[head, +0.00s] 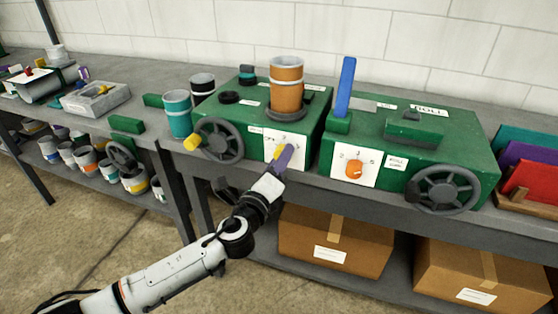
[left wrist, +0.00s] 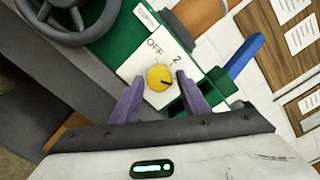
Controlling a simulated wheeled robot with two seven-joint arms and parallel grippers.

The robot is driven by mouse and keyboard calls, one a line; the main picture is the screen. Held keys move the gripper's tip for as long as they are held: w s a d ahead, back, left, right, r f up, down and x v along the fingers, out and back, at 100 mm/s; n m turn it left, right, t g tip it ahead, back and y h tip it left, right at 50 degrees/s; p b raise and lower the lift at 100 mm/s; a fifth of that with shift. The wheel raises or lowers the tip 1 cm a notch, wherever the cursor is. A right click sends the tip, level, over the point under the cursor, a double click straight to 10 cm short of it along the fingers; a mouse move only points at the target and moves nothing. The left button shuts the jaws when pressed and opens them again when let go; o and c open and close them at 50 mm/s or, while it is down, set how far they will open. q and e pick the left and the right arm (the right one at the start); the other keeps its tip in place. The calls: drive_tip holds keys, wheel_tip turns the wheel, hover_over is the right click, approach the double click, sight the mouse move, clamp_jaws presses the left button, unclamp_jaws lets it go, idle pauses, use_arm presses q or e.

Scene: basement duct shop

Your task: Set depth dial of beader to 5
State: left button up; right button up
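The left green machine (head: 250,122) has a white dial plate (head: 297,137) on its front with a yellow knob (head: 278,151). I cannot read which machine is the beader. My left gripper (head: 285,156) is at this plate. In the left wrist view the yellow knob (left wrist: 160,77) lies between its two purple fingers (left wrist: 160,88), which stand apart with a gap on each side. The knob's dark pointer mark points right and slightly down. "OFF" and "2" are readable on the plate; other marks are hidden. My right gripper is not in view.
A second green machine (head: 405,150) stands to the right with an orange dial (head: 354,169) and a handwheel (head: 443,190). Another handwheel (head: 219,140) sits left of my gripper. An orange cylinder (head: 286,85) stands on the left machine. Cardboard boxes (head: 335,240) fill the lower shelf.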

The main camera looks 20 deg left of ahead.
use_arm(q)
drive_tip(key=shift+o, duration=0.4)
drive_tip(key=s, duration=1)
drive_tip(key=shift+s+a+b, duration=0.15)
drive_tip(key=shift+b, duration=0.3)
drive_tip(key=shift+r, duration=0.1)
drive_tip(key=s+d+f+n+g, duration=0.1)
drive_tip(key=s+f+n+g, duration=0.3)
drive_tip(key=f, duration=0.4)
drive_tip(key=s+f+n+g, duration=0.1)
drive_tip(key=s+f+n, duration=0.35)
drive_tip(key=f, duration=0.35)
drive_tip(key=s+d+f+n+g+h, duration=0.1)
drive_tip(key=s+f+n+g, duration=0.3)
drive_tip(key=s+f+n, duration=0.9)
drive_tip(key=s+n+h, duration=0.1)
drive_tip(key=s, duration=0.2)
drive_tip(key=shift+n, duration=0.35)
